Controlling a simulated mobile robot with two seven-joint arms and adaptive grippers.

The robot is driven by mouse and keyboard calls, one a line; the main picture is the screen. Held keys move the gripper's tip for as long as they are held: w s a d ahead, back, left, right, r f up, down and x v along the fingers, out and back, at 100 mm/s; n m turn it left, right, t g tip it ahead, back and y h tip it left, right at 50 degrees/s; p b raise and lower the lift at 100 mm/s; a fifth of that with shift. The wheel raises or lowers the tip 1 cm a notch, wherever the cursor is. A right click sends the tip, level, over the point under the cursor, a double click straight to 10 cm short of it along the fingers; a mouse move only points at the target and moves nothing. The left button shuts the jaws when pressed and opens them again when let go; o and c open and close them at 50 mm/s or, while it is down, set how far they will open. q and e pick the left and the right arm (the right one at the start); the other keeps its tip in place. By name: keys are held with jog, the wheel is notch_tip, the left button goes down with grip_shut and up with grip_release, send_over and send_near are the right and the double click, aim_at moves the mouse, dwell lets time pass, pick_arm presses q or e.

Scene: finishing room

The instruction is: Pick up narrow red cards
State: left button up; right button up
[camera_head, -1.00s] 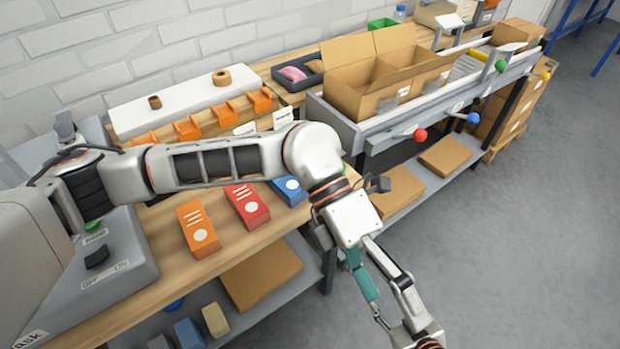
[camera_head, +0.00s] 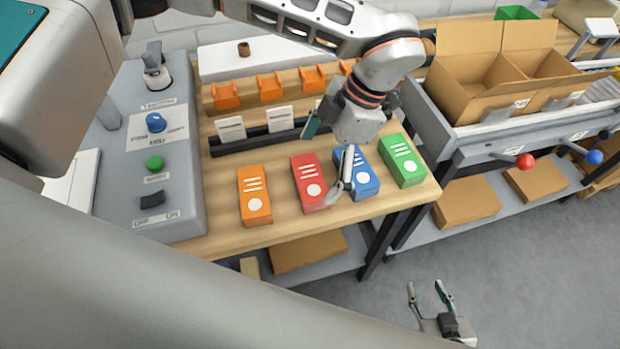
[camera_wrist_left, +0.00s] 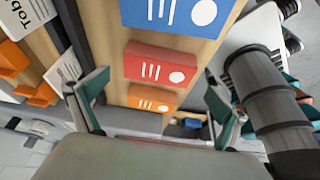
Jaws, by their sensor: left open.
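The narrow red card box (camera_head: 308,178), with white stripes and a white dot, lies on the wooden table between an orange box (camera_head: 254,198) and a blue box (camera_head: 362,176). My left gripper (camera_head: 322,160) is open above the table at the right side of the red box; one finger overlaps the box's edge in the head view. In the left wrist view the red box (camera_wrist_left: 158,65) is between the spread fingers, with blue above and orange below. Nothing is held. My right gripper (camera_head: 428,290) is open and empty over the floor.
A green box (camera_head: 402,160) lies right of the blue one. Black rails with white labels (camera_head: 280,120) and orange holders (camera_head: 270,87) stand behind. A grey control panel (camera_head: 160,190) with knobs is at the left. A cardboard carton (camera_head: 480,85) stands at the back right.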

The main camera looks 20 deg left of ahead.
aim_at(309, 177)
pick_arm(q)
jog(key=x, duration=0.4)
jog(key=shift+w+a+f, duration=0.1)
jog(key=shift+f, duration=0.15)
jog(key=c, duration=1.3)
jog(key=shift+o, duration=0.2)
jog(key=shift+r, duration=0.15)
